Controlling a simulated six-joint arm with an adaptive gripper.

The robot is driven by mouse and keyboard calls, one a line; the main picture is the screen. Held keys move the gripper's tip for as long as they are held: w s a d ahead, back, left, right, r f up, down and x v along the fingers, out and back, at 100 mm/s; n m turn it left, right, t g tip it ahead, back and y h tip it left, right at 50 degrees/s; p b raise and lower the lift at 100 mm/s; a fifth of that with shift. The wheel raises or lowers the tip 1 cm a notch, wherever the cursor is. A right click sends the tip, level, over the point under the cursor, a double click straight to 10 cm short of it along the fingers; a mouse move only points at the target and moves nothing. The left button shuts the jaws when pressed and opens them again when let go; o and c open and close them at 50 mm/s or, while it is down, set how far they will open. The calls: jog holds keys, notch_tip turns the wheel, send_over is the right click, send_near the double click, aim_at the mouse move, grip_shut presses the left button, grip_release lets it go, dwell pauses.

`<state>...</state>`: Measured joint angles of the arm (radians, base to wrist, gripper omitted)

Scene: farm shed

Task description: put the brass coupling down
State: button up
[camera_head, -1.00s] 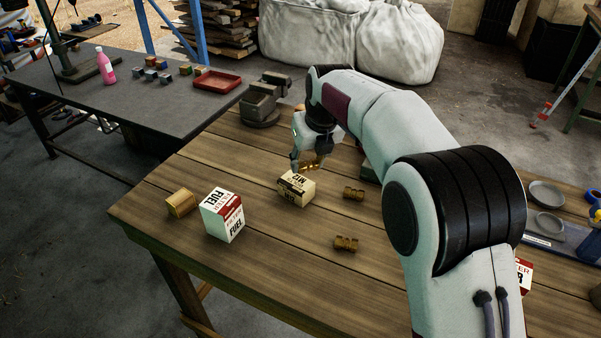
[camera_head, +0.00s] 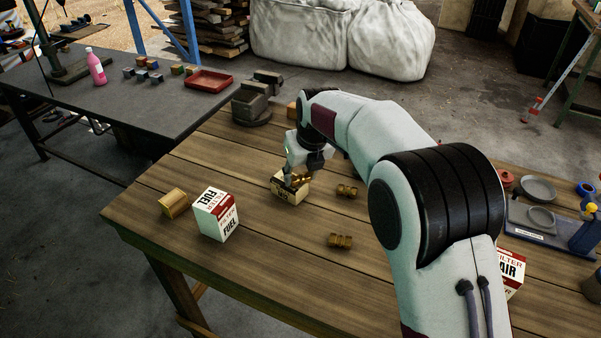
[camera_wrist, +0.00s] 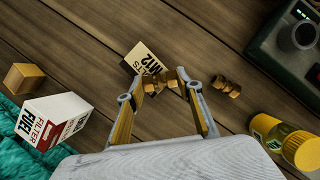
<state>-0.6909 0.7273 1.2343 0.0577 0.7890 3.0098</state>
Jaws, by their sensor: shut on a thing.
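My gripper (camera_head: 295,178) is shut on a brass coupling (camera_wrist: 158,84), held crosswise between the fingertips. In the head view the held coupling (camera_head: 302,180) is over the top of a small cream and black M12 box (camera_head: 289,194). In the wrist view the box (camera_wrist: 147,62) lies just beyond the coupling; I cannot tell whether they touch. A second brass coupling (camera_head: 347,191) lies on the table to the right of the box. A third (camera_head: 340,240) lies nearer the front.
A vise (camera_head: 257,98) is at the far edge. Dishes (camera_head: 540,190) and an air filter box (camera_head: 510,270) are at the right. The front middle is clear.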

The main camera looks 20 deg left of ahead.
jog(key=o, duration=1.2)
jog(key=shift+r, duration=0.1)
jog(key=shift+v, duration=6)
